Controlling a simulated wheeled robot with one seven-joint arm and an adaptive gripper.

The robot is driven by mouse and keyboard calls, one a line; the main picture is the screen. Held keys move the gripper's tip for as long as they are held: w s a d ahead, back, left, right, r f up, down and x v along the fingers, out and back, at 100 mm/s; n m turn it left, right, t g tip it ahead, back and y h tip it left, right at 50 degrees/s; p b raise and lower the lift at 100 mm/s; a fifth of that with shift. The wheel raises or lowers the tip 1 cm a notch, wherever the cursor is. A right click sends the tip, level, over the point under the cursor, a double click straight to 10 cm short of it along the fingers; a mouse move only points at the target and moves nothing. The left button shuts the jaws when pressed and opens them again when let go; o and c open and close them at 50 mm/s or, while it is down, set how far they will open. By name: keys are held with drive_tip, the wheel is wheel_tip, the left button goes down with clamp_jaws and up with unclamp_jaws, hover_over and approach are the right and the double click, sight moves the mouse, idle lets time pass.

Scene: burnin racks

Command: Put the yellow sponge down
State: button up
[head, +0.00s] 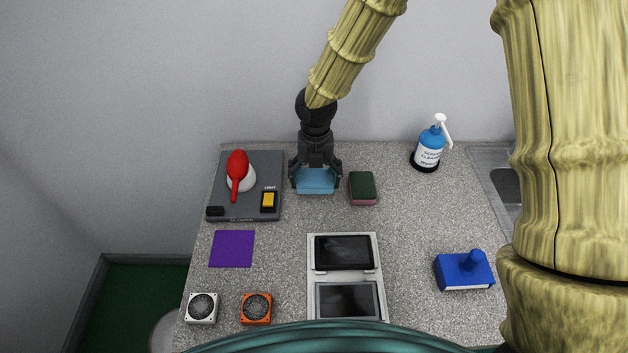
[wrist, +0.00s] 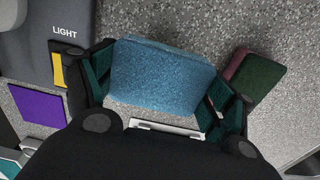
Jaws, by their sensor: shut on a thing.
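My gripper (head: 315,180) is shut on a light-blue sponge-like block (head: 315,186), near the back of the grey speckled counter. In the wrist view the block (wrist: 162,78) fills the space between my fingers (wrist: 158,100), one on each side. I cannot tell whether the block touches the counter. I see no yellow sponge; the held block looks blue. A second sponge (head: 362,189), dark green on top and pinkish red below, lies on the counter just right of my gripper. It also shows in the wrist view (wrist: 262,82), close beside the right finger.
Left stands a grey panel (head: 222,190) with a red lever and yellow switch. A purple square (head: 232,248), two fans (head: 202,307) (head: 256,308) and a two-screen tray (head: 371,276) lie nearer. Right are a blue bottle (head: 429,150) and blue handled block (head: 464,271). Counter between is clear.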

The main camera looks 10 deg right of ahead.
sight(314, 185)
drive_tip(key=shift+w+f, duration=0.1)
drive_tip(key=shift+w, duration=0.2)
drive_tip(key=shift+f+p, duration=0.7)
drive_tip(key=shift+f, duration=1)
drive_tip(key=shift+f, duration=0.1)
drive_tip(key=o, duration=0.9)
drive_tip(key=shift+o, duration=0.2)
wheel_tip(314, 185, up, 12)
drive_tip(key=shift+r+b, duration=0.1)
drive_tip(key=shift+b, duration=1)
